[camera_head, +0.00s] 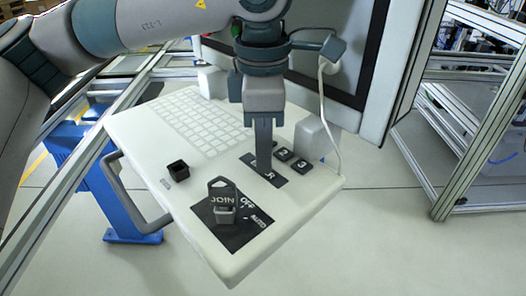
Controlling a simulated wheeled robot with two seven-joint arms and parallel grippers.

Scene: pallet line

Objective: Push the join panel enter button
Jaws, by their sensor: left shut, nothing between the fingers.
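The join panel (187,238) is a white slanted console in the middle of the head view. My left gripper (264,168) points straight down over it. Its fingers are shut with nothing between them. The fingertips are at a dark label strip (276,178), whose lettering they mostly cover; I cannot tell whether they touch it. Dark number buttons, with 2 (283,155) and 3 (301,166) readable, sit just right of the fingers. Any button directly under or behind the fingers is hidden. A JOIN/OFF/AUTO selector (224,213) stands on a black plate nearer the front. My right gripper is out of view.
A white keyboard (199,121) covers the panel's far left part. A black square knob (178,171) sticks up left of the fingers. A monitor (375,110) stands behind, with a cable at its side. Aluminium frames (446,165) stand right; grey floor is clear in front.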

